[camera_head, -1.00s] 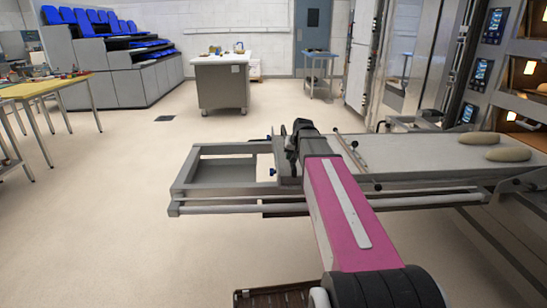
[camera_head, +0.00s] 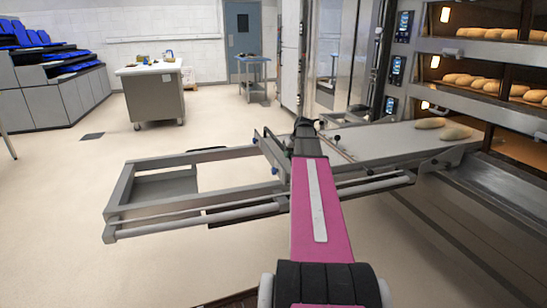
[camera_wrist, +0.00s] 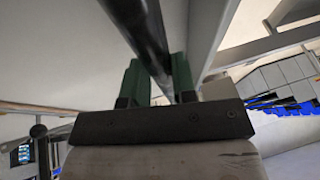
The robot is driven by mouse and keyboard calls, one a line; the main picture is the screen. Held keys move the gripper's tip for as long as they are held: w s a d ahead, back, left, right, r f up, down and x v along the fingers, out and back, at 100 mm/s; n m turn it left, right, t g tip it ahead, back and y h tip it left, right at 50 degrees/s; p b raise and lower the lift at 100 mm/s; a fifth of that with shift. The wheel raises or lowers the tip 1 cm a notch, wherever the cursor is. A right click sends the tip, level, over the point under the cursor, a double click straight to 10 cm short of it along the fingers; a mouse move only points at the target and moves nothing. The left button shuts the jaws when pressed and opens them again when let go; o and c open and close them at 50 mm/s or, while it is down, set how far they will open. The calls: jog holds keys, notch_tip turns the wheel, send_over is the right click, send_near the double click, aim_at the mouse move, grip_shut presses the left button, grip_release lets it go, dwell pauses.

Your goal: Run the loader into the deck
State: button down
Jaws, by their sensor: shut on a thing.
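The loader has a grey metal rail frame (camera_head: 125,188) and a flat pale belt board (camera_head: 370,143) that runs right to the lowest visible oven deck (camera_head: 510,148). Two pale dough loaves (camera_head: 456,131) lie at the board's right end, by the deck mouth. My gripper (camera_head: 305,126) is at the board's left end, partly hidden by my pink arm. In the wrist view, my gripper's green fingers (camera_wrist: 157,80) are shut on the dark handle bar (camera_wrist: 140,30) of the loader. How far the board's tip reaches into the deck is unclear.
Upper oven decks hold browned loaves (camera_head: 475,82). Control panels (camera_head: 398,65) line the oven's left post. A grey worktable (camera_head: 153,95) and a blue table (camera_head: 252,72) stand behind. Floor left of the loader is open.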

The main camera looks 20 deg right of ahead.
send_over(351, 156)
jog(key=shift+s+a, duration=0.1)
jog(key=shift+s, duration=0.05)
dwell(0.3)
jog(key=c, duration=0.9)
grip_release()
jog(key=v, duration=1)
jog(key=shift+s+r, duration=0.2)
jog(key=shift+r, duration=0.15)
jog(key=shift+s, duration=0.1)
